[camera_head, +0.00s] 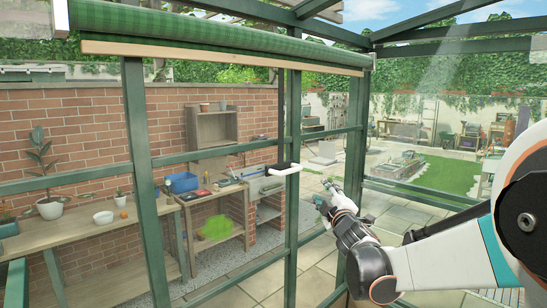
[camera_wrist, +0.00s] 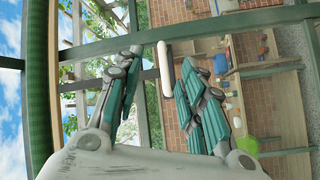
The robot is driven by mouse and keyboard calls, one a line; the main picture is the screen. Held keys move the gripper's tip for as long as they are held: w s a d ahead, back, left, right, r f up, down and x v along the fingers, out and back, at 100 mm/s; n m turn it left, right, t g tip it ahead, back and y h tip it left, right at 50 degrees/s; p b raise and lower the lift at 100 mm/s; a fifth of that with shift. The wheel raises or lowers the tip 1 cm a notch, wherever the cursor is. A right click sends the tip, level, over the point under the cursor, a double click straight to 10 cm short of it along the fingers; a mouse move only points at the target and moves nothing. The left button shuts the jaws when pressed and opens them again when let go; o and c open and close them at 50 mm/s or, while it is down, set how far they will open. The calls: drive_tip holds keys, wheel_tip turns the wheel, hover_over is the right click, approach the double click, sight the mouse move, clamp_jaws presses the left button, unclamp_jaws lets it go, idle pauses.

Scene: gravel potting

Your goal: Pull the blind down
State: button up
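The green blind (camera_head: 190,28) is rolled up along the top of the glazed frame, with a pale wooden bar (camera_head: 210,56) along its lower edge. It also shows as a green upright strip at the left of the wrist view (camera_wrist: 39,90). A white pull handle (camera_head: 284,169) hangs well below the bar, in front of a green post. In the wrist view the handle (camera_wrist: 165,69) lies between the spread fingertips, farther out. My gripper (camera_head: 325,193) is to the right of the handle and slightly lower in the head view. It is open and empty (camera_wrist: 161,60), apparently not touching the handle.
Green posts and rails (camera_head: 140,170) stand close around the handle. Beyond them are a wooden bench (camera_head: 125,222) with a plant (camera_head: 45,175), a shelf unit (camera_head: 213,125) and a blue box (camera_head: 182,183). Paved floor (camera_head: 400,220) lies open at the right.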

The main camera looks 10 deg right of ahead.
sight(292, 172)
drive_tip(key=w+a+n+y+p, duration=0.1)
drive_tip(key=w+a+n+p, duration=0.1)
drive_tip(key=w, duration=0.4)
drive_tip(key=w+a+r+n+y+p, duration=0.1)
drive_tip(key=w+a+n+y, duration=0.1)
drive_tip(key=w, duration=0.5)
drive_tip(key=w+a+n+y+p, duration=0.2)
drive_tip(key=w+n, duration=0.1)
drive_tip(key=w, duration=0.4)
drive_tip(key=shift+a+r+t+p, duration=0.25)
drive_tip(key=shift+r+t+p, duration=0.05)
drive_tip(key=shift+r, duration=0.05)
drive_tip(key=shift+s, duration=0.1)
clamp_jaws()
